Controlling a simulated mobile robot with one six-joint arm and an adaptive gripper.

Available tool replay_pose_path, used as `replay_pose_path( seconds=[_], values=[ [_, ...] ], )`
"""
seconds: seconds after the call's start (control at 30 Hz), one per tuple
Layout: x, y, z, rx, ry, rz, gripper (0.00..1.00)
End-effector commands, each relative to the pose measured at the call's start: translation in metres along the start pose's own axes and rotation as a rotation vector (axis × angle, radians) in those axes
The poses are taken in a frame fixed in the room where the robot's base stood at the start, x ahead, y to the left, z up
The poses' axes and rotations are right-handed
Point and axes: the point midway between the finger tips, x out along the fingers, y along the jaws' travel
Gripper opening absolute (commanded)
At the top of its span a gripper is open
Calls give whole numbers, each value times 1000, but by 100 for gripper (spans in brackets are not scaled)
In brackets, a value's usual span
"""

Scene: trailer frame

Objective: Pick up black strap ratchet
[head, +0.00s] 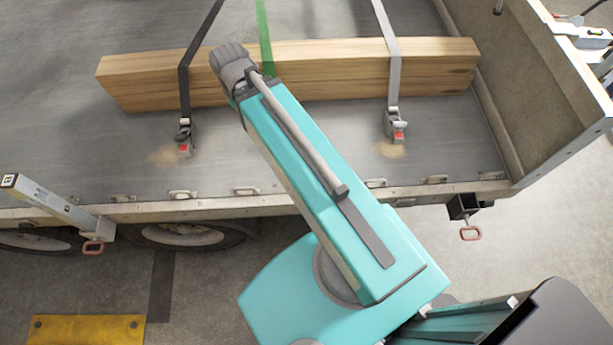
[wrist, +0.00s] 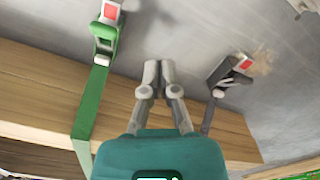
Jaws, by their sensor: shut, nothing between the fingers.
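The black strap ratchet (head: 184,138) sits on the trailer bed in front of the timber, at the end of the black strap (head: 185,80). In the wrist view the ratchet (wrist: 230,74) is right of my gripper (wrist: 158,68), dark with a red and white label. My gripper is shut and empty, apart from the ratchet, with its fingertips over the bed between the black and green ratchets. In the head view my arm hides the gripper.
The green strap ratchet (wrist: 106,32) lies left of my gripper in the wrist view. A grey strap ratchet (head: 396,126) is at the right in the head view. The timber beam (head: 340,70) crosses the bed. The trailer's side wall (head: 545,90) rises at the right.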

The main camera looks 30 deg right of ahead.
Motion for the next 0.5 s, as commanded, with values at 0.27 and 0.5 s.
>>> replay_pose_path(
  seconds=[0.27, 0.5],
  values=[
    [0, 0, 0, 0, 0, 0, 37],
    [3, -7, -12, 17, 0, 0, 82]
  ],
)
